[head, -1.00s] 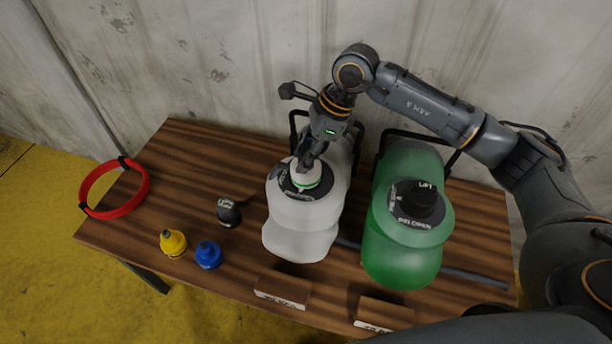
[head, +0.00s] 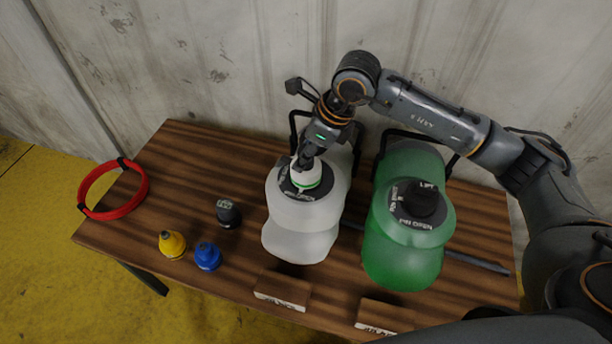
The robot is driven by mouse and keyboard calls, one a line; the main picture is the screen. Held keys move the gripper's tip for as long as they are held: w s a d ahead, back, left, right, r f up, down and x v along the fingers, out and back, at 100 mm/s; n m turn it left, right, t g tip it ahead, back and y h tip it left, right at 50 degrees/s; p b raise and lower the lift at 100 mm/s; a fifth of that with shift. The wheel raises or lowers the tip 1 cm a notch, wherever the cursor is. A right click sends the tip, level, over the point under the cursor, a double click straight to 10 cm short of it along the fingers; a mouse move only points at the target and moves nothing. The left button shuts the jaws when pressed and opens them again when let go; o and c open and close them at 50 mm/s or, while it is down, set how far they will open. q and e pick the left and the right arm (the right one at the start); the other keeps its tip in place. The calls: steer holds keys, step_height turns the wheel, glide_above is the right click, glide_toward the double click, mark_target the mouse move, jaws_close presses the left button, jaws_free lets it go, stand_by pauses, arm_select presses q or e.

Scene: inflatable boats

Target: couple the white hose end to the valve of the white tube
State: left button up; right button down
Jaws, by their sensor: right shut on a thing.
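The white tube (head: 298,240) stands on the wooden table, left of the green tube. A white hose end (head: 306,177) with a green band sits over the dark valve plate (head: 290,188) on top of the white tube. My right gripper (head: 304,163) comes down from above and is shut on the white hose end. The fingers partly cover it, and I cannot tell whether it is fully seated on the valve. My left gripper is not in view.
The green tube (head: 402,262) with a black cap (head: 424,200) stands close on the right. Two label blocks (head: 282,290) (head: 384,315) line the front edge.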

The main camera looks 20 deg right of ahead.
steer(key=c, duration=0.9)
jaws_free()
steer(key=v, duration=1.2)
steer(key=shift+w, duration=0.1)
